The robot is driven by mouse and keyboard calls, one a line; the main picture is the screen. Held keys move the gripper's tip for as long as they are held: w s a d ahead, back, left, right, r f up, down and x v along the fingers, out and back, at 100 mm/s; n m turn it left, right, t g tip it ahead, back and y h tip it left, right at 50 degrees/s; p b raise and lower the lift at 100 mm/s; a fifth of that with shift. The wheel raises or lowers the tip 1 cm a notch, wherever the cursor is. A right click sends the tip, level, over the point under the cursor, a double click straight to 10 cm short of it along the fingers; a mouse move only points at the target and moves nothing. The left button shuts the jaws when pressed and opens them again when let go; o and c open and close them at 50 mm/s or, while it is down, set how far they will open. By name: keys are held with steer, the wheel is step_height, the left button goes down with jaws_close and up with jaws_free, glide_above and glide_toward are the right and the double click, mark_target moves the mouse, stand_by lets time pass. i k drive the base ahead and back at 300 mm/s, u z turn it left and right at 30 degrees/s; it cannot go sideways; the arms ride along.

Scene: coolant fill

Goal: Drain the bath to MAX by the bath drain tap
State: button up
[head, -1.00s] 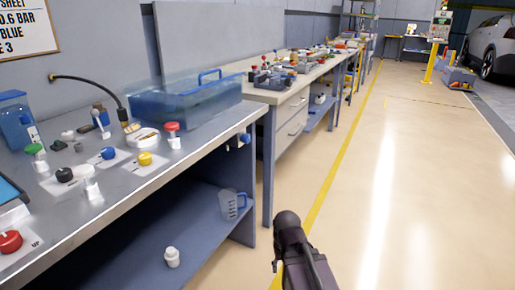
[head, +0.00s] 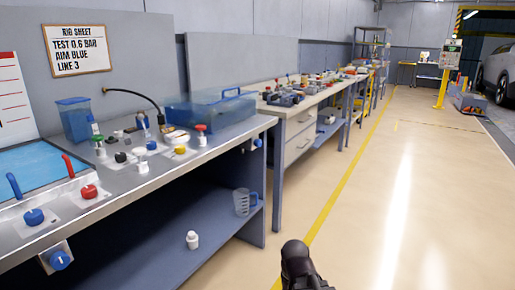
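The bath (head: 205,115) is a clear box of blue liquid with a blue handle on top, standing at the far end of the grey bench. Its MAX mark cannot be made out. A blue tap (head: 257,143) sits on the bench's front edge near the bath. Another blue knob (head: 59,260) is on the bench front at lower left. I cannot tell from labels which is the drain tap. A dark part of my arm shows at the bottom middle, apart from the bench. No gripper fingers show.
A clear jug (head: 242,202) and a white bottle (head: 192,240) stand on the lower shelf (head: 150,255). The floor (head: 400,210) to the right is clear.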

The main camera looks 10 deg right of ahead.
mark_target(258, 143)
steer(key=u, duration=0.45)
steer(key=i, duration=0.95)
